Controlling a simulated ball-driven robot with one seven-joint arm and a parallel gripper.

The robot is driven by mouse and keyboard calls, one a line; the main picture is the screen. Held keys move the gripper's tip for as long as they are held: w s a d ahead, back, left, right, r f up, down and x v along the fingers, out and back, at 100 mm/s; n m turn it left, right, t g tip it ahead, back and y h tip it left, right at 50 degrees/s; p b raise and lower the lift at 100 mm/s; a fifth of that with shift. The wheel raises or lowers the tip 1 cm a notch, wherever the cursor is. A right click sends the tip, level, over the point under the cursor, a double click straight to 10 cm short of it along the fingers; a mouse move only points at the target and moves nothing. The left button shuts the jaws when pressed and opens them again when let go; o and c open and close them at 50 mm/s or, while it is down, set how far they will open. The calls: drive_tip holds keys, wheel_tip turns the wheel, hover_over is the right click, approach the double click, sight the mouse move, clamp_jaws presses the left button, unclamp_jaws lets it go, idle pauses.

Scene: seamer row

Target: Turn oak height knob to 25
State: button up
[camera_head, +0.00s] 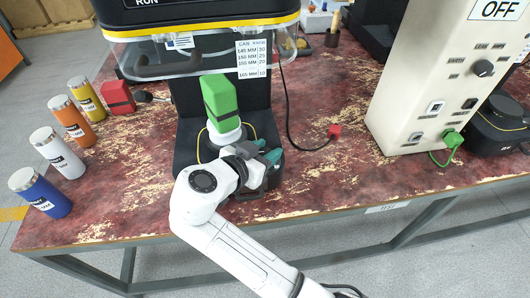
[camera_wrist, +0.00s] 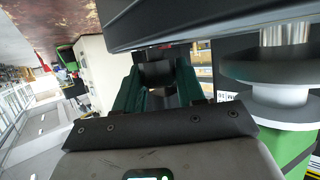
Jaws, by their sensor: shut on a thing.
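The black seamer (camera_head: 181,127) stands at the back middle of the bench, with "RUN" on its top. My gripper (camera_head: 268,159) is at the right front of its base, beside the can lifter. In the wrist view, my gripper's dark green fingers (camera_wrist: 158,88) are shut on a dark round knob (camera_wrist: 157,74) at the machine's side. The knob is mostly hidden by the fingers in the head view. Its scale and setting cannot be read. A card (camera_head: 254,59) on the seamer's guard lists can sizes against knob numbers, including 25.
A green can (camera_head: 219,97) stands on the seamer's pale lifter plate, close to my gripper. Yellow, orange, white and blue cans line the bench's left side. A cream cabinet (camera_head: 424,85) reading "OFF" stands right; a black cable crosses between.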

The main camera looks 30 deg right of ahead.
drive_tip(key=shift+f, duration=0.15)
drive_tip(key=o, duration=0.9)
drive_tip(key=shift+o, duration=0.2)
drive_tip(key=v, duration=1.1)
drive_tip(key=shift+w, duration=0.15)
